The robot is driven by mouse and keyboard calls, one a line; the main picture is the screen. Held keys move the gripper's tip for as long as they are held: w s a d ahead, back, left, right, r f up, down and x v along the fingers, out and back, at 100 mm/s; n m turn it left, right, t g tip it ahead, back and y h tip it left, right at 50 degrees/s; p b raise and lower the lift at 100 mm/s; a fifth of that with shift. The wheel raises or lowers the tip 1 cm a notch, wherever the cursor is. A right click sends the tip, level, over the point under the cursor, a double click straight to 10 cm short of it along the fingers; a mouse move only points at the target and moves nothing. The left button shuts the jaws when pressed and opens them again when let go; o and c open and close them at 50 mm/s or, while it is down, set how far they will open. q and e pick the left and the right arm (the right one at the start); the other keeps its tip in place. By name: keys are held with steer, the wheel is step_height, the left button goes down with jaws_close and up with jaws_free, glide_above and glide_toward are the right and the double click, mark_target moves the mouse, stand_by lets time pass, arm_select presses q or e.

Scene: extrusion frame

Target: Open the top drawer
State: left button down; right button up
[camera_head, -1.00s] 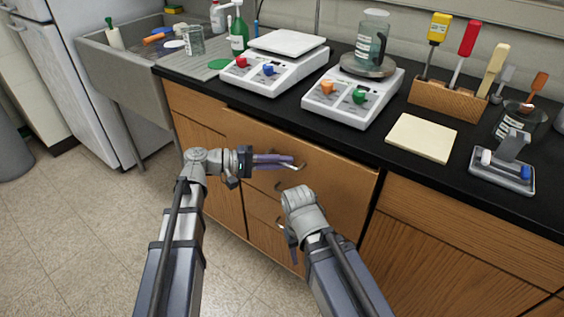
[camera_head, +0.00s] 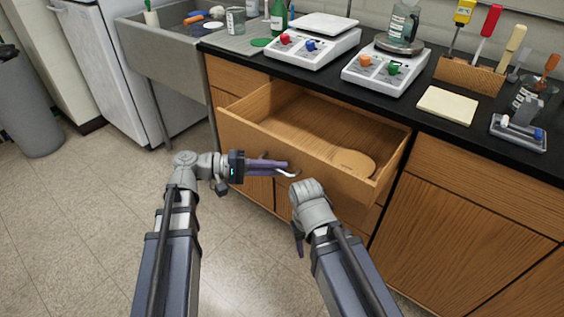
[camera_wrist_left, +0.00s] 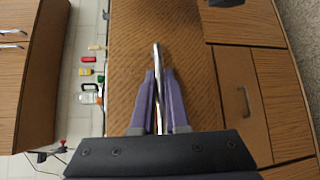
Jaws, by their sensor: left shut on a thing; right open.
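The top drawer (camera_head: 249,122) is pulled well out of the wooden cabinet below the black counter. Inside it lies a flat, pale wooden piece with a rounded end (camera_head: 352,161). My left gripper (camera_head: 287,169) is at the drawer's front, shut on its curved metal handle (camera_head: 292,174). In the left wrist view, the purple fingers (camera_wrist_left: 159,88) close on both sides of the handle (camera_wrist_left: 157,62), with the drawer front behind it. My right gripper (camera_head: 298,238) is open and empty, low in front of the cabinet, partly hidden by its own wrist.
The black counter (camera_head: 432,131) holds two white balances (camera_head: 388,72), a cream pad (camera_head: 447,104) and a wooden tool rack (camera_head: 467,76). A sink (camera_head: 165,50), fridge and grey bin (camera_head: 30,108) stand left. The floor at lower left is clear.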

arm_select(q)
steer(key=shift+s+a, duration=0.2)
steer(key=c, duration=1.2)
jaws_free()
steer(key=a, duration=0.5)
steer(key=s+a+r+p, duration=0.1)
steer(key=a, duration=0.1)
steer(key=shift+a, duration=0.3)
